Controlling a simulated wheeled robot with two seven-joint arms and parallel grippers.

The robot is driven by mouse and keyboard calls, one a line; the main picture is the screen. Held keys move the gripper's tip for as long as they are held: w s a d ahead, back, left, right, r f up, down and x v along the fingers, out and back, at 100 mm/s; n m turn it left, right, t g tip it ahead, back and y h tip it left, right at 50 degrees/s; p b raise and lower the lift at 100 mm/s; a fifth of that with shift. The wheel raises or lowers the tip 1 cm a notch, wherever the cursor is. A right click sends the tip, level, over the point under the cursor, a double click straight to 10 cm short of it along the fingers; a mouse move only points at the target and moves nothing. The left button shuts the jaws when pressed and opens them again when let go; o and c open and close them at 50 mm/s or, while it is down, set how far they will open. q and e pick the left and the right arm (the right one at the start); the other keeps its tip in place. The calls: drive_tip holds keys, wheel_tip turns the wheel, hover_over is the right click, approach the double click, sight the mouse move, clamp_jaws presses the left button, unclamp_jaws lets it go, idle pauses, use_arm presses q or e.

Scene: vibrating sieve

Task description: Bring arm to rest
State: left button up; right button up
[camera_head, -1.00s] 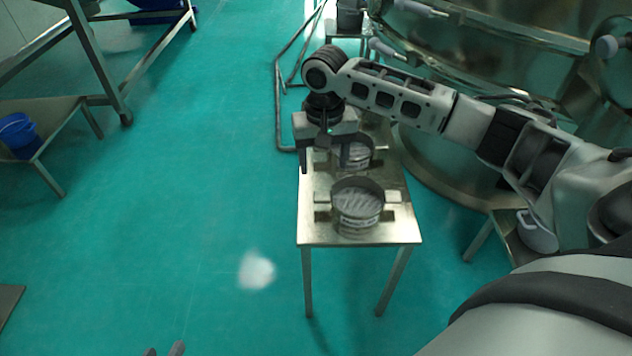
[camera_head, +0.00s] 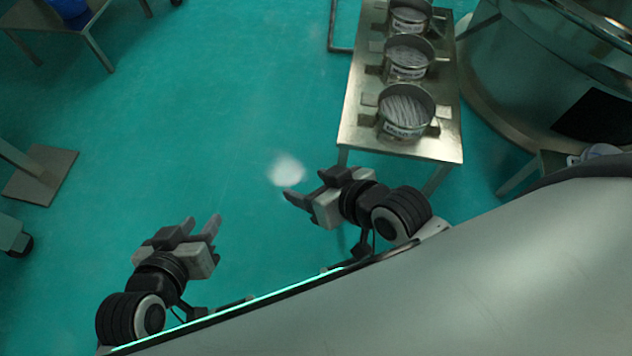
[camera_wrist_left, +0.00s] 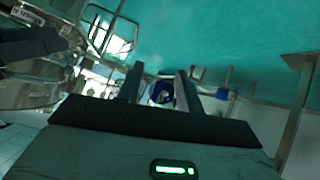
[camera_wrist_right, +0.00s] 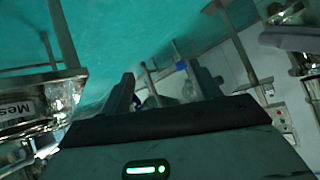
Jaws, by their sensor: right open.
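My right gripper (camera_head: 307,187) is open and empty, held in front of my body, left of and below the near end of the steel table. Its two fingers stand apart in the right wrist view (camera_wrist_right: 160,95). My left gripper (camera_head: 202,221) is at the lower left over the floor. Its fingers are also apart, with nothing between them in the left wrist view (camera_wrist_left: 158,88). Both grippers are clear of the sieves.
A steel table (camera_head: 360,140) at the upper right holds three round sieves: near (camera_head: 405,112), middle (camera_head: 408,58) and far (camera_head: 409,18). A large steel machine (camera_head: 530,100) stands right of it. Green floor (camera_head: 180,120) is open at left.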

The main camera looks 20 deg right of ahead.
use_arm(q)
drive_tip(key=shift+w, duration=0.1)
use_arm(e)
drive_tip(key=shift+s+d, duration=0.2)
use_arm(q)
drive_tip(key=shift+r, duration=0.1)
use_arm(e)
drive_tip(key=shift+r, duration=0.1)
